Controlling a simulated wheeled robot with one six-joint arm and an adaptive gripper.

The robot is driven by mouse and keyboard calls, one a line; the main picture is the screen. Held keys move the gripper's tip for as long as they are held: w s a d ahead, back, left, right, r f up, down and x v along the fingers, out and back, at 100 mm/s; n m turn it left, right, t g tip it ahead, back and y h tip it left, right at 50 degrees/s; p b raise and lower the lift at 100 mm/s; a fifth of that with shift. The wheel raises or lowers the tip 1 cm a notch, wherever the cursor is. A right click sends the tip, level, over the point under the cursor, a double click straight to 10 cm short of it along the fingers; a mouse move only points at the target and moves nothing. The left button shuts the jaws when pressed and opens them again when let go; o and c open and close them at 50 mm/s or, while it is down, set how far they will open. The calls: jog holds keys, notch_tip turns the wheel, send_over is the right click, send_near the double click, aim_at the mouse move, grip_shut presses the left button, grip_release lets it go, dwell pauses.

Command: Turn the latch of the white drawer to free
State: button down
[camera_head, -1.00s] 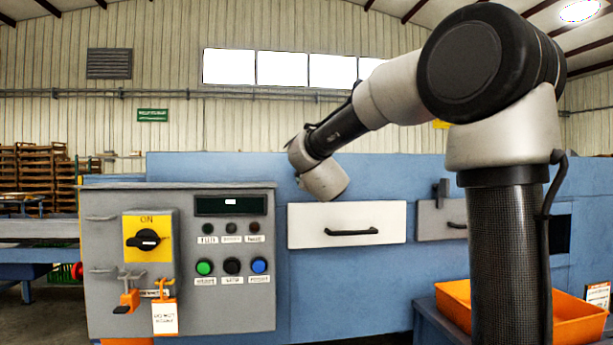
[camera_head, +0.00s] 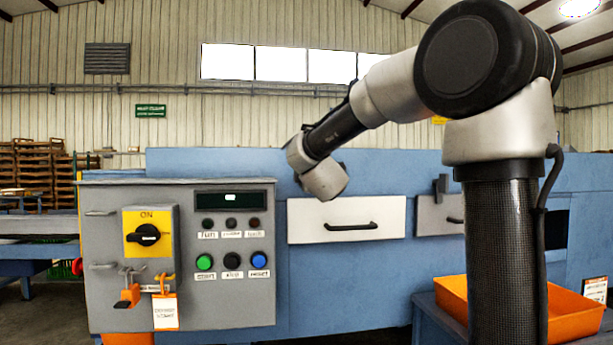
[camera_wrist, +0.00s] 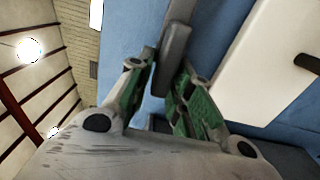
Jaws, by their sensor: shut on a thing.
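The white drawer (camera_head: 370,210) is in the blue machine front, closed, with a dark bar handle (camera_head: 351,226). It also shows at the right of the wrist view (camera_wrist: 262,75). A dark grey latch lever (camera_wrist: 174,50) stands beside the drawer in the wrist view. My gripper (camera_wrist: 168,78), with green-padded fingers, is shut around this lever, one finger on each side. In the head view my wrist is above the drawer's upper left corner, and it hides the latch and my fingers.
A grey drawer (camera_head: 434,217) with its own upright latch (camera_head: 440,188) is to the right. A grey control panel (camera_head: 180,300) with a yellow switch plate (camera_head: 136,220) juts out at the left. An orange crate (camera_head: 575,318) stands at the lower right.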

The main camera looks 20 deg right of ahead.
jog(key=shift+f, duration=0.1)
jog(key=c, duration=1.4)
grip_release()
jog(key=shift+c, duration=0.2)
jog(key=s+a, duration=0.2)
jog(key=s, duration=0.9)
jog(key=shift+s+a, duration=0.2)
jog(key=shift+s, duration=0.2)
